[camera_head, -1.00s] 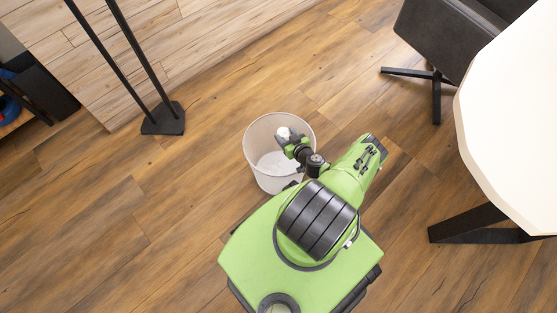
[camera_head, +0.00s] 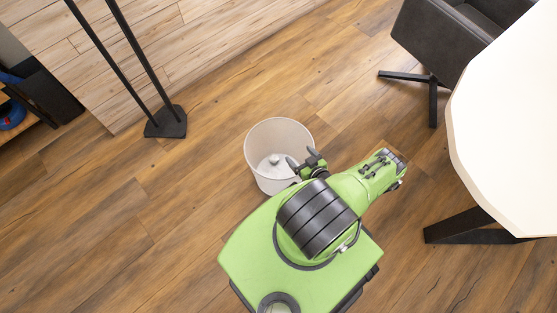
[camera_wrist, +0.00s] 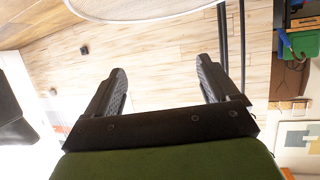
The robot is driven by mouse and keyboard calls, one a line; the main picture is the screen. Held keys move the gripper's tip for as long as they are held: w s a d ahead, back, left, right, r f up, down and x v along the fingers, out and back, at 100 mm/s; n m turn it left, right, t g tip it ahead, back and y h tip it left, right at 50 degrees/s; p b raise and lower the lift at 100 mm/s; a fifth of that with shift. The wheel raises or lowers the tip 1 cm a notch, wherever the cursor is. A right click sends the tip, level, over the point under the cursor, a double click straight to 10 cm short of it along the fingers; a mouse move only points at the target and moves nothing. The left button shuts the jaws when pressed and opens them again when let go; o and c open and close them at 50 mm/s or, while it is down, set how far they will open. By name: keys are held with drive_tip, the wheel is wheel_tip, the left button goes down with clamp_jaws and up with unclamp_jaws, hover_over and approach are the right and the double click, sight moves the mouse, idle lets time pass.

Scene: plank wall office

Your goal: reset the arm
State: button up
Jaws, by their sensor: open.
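My gripper (camera_head: 296,163) is at the right rim of a pale round bin in the head view, with my green arm folded behind it. In the wrist view my gripper (camera_wrist: 161,72) shows two dark fingers spread wide apart, with nothing between them. The bin (camera_head: 259,140) stands upright on the floor just in front of my base. A small whitish object (camera_head: 274,160) lies inside the bin; its shape is hard to make out.
A white table (camera_head: 510,130) with a dark leg stands at the right, beside a dark chair (camera_head: 425,40). A black stand (camera_head: 166,122) with two poles is at the upper left. The wooden floor at the left is clear.

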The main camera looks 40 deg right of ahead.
drive_tip(key=shift+p+v, duration=0.35)
drive_tip(key=shift+v, duration=1.65)
drive_tip(key=shift+d, duration=0.1)
